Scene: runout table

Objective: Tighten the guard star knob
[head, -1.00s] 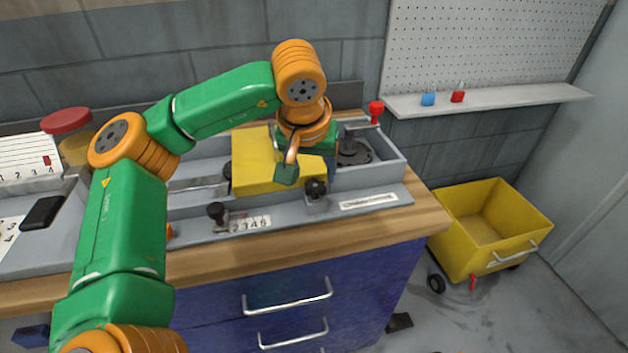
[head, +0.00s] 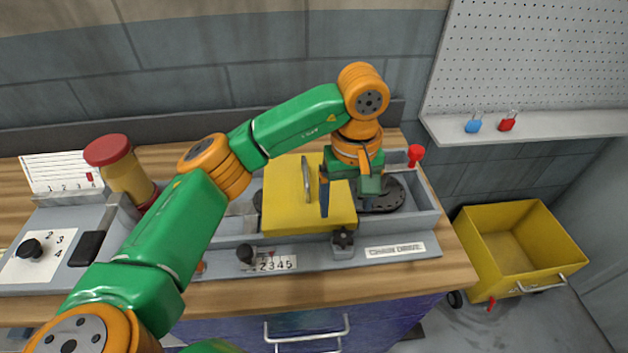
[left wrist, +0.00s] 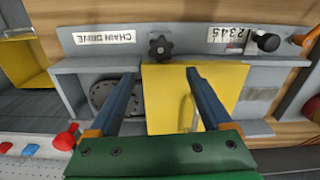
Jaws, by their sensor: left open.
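The black star knob (head: 343,238) sits on a grey block at the front edge of the chain drive housing, just in front of the yellow guard (head: 283,205). The guard lies over the housing and has a grey handle (head: 306,178). My left gripper (head: 345,202) is open and empty above the guard's right part, behind the knob. In the left wrist view the knob (left wrist: 160,47) shows beyond and between the two blue fingertips (left wrist: 160,76), apart from them. The guard (left wrist: 165,100) shows below the knob there. My right gripper is not in view.
A black lever knob (head: 246,254) stands by a number scale left of the star knob. A red knob (head: 415,153) stands at the housing's back right. A yellow cart (head: 520,250) stands on the floor at right.

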